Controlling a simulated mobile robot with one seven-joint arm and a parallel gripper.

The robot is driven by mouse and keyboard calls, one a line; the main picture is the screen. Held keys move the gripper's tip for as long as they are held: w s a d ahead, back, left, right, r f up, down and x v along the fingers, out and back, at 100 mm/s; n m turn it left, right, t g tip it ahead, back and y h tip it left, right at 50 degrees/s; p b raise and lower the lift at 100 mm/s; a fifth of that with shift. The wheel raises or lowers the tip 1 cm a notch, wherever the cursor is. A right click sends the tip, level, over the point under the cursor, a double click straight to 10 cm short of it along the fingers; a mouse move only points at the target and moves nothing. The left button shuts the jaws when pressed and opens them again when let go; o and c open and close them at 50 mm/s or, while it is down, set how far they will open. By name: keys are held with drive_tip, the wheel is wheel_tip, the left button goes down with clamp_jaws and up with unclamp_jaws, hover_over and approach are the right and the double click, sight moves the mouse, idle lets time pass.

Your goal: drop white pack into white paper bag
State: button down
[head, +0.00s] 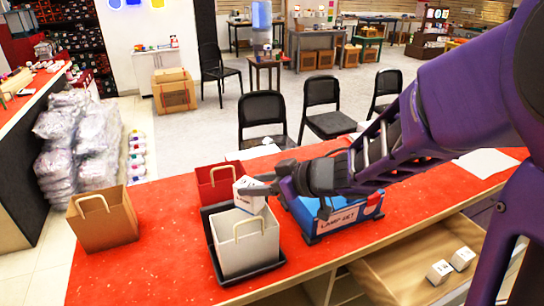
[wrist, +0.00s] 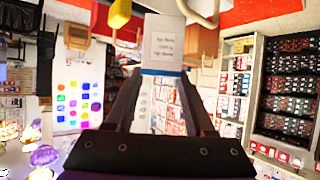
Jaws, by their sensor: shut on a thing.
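A small white pack (head: 248,196) with dark printing is held in my gripper (head: 262,186). My gripper is shut on it, and the pack is above the white paper bag (head: 246,248), near its back edge. The bag stands upright, with a beige handle, on a black tray (head: 221,276) on the red counter. In the wrist view the white pack (wrist: 163,44) shows between the fingertips of my gripper (wrist: 165,72), with small printed lines on its face. The inside of the white bag is mostly hidden.
A red bag (head: 213,183) stands behind the white bag, and a brown paper bag (head: 103,222) stands at left. A blue lamp set box (head: 335,222) is at right, under my arm. Two white packs (head: 450,264) lie in an open drawer. Bare red counter lies between the bags.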

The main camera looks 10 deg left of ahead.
drive_tip(key=shift+f, duration=0.95)
drive_tip(key=shift+c, duration=0.9)
unclamp_jaws()
drive_tip(key=shift+r, duration=0.1)
